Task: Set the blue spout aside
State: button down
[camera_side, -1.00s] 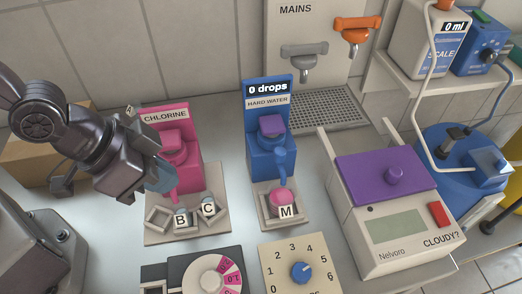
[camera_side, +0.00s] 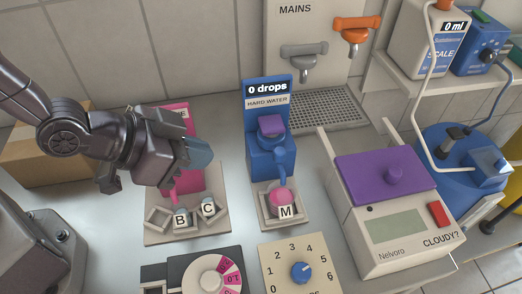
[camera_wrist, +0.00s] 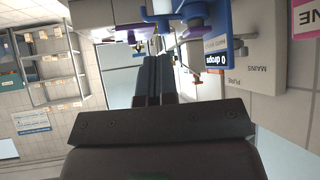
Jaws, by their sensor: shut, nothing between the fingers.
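The blue spout (camera_side: 281,167) hangs from the front of the blue HARD WATER dispenser (camera_side: 267,154), over a pink-topped vial marked M (camera_side: 287,207) on a small stand. My gripper (camera_side: 198,153) is shut and empty. It is in front of the pink CHLORINE dispenser (camera_side: 188,183), to the left of the blue spout and apart from it.
Vials B (camera_side: 181,220) and C (camera_side: 208,210) sit in front of the pink dispenser. A turbidity meter with a purple lid (camera_side: 385,172) stands right. Dial panels (camera_side: 300,250) lie in front. MAINS taps (camera_side: 303,60) hang behind.

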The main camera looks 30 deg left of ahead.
aim_at(277, 158)
jog(key=w+d+r+x, duration=0.1)
jog(key=r+x, duration=0.1)
jog(key=x, duration=0.9)
jog(key=shift+w+f, duration=0.2)
jog(key=shift+w, duration=0.15)
jog(key=shift+w+d, duration=0.2)
jog(key=shift+d, duration=0.25)
jog(key=shift+w+d, duration=0.8)
jog(key=shift+d, duration=0.3)
jog(key=shift+w+d, duration=0.55)
jog(key=shift+w, duration=0.1)
jog(key=shift+w+d, duration=0.35)
jog(key=shift+w, duration=0.5)
